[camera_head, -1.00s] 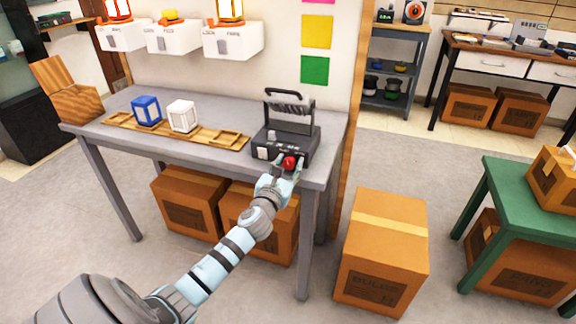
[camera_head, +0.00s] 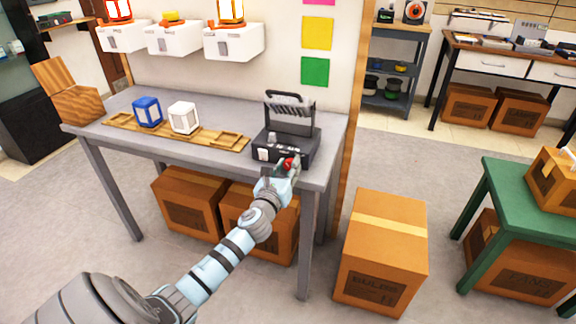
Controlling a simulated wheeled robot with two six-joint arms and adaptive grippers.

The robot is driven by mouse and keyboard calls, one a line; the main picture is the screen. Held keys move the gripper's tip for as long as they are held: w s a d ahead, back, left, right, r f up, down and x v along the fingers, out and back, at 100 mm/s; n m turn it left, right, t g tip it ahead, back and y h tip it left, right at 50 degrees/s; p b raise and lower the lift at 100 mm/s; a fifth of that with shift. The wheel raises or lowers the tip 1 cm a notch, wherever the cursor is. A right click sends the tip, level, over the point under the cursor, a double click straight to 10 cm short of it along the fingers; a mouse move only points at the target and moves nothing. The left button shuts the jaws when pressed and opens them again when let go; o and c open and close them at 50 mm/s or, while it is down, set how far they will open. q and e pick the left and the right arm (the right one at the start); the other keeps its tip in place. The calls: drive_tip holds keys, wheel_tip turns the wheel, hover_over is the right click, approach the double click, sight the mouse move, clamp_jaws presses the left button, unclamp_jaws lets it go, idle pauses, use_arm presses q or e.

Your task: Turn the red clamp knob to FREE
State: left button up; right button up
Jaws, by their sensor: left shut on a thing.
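The red clamp knob (camera_head: 289,162) is on the front of a dark clamp device (camera_head: 303,150) at the right end of the grey table. My left gripper (camera_head: 290,167) is shut on the knob, its fingers around it. The gripper hides part of the knob and part of the device's front, and I cannot read its setting. A black handle-like frame (camera_head: 289,99) stands upright on the device. My right gripper is not in view.
A wooden tray (camera_head: 215,141) on the grey table (camera_head: 245,93) holds a blue block (camera_head: 147,111) and a white block (camera_head: 184,118). Cardboard boxes stand under the table, and another box (camera_head: 380,250) stands to its right. A wall rises close behind the table.

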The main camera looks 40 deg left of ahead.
use_arm(q)
drive_tip(key=shift+n, duration=1.2)
drive_tip(key=shift+f, duration=0.1)
drive_tip(key=o, duration=1.2)
drive_tip(key=shift+c, duration=0.2)
drive_tip(key=v, duration=1.2)
